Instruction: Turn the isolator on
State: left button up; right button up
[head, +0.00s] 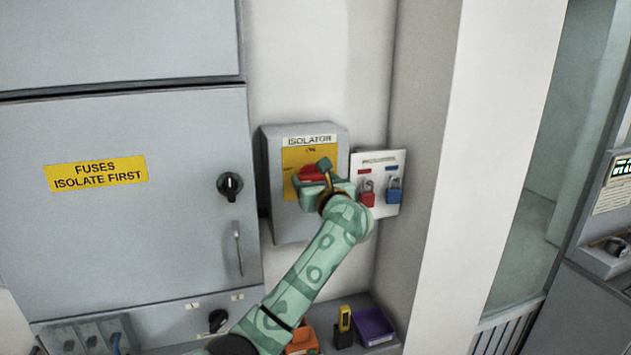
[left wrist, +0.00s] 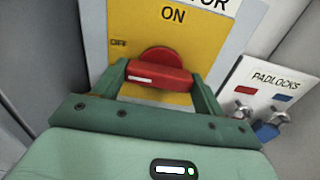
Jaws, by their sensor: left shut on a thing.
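The isolator is a grey wall box (head: 292,225) with a yellow plate (head: 291,158) and a red rotary handle (left wrist: 165,55). In the left wrist view, ON is printed above the handle and OFF to its upper left. The handle's bar lies nearly level, its white mark at the left end, toward the OFF side. My left gripper (left wrist: 160,77) is shut on the bar, one finger at each end. In the head view my left gripper (head: 316,177) hides part of the handle and plate. My right gripper is not in view.
A padlock board (head: 383,160) with a red padlock (head: 367,194) and a blue padlock (head: 393,190) hangs close right of the box. A grey cabinet (head: 120,230) with a black knob (head: 230,186) stands left. Below are an orange tray (head: 302,340) and a purple tray (head: 373,326).

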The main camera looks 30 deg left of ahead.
pick_arm(q)
jog(key=shift+m+p, duration=0.3)
jog(key=shift+r+m+p, duration=0.15)
jog(key=shift+m+p, duration=0.8)
jog(key=shift+m, duration=0.05)
jog(key=m+p, duration=0.9)
jog(key=m, duration=0.1)
jog(key=shift+d+p, duration=0.1)
jog(key=shift+p, duration=0.25)
jog(key=m, duration=0.2)
jog(key=shift+m+p, duration=0.3)
jog(key=shift+p, duration=0.1)
jog(key=shift+f+m, duration=0.25)
jog(key=shift+m, duration=1.25)
jog(key=o, duration=1)
jog(key=shift+w, duration=0.1)
jog(key=shift+d, duration=0.1)
jog(key=shift+d+f, duration=0.1)
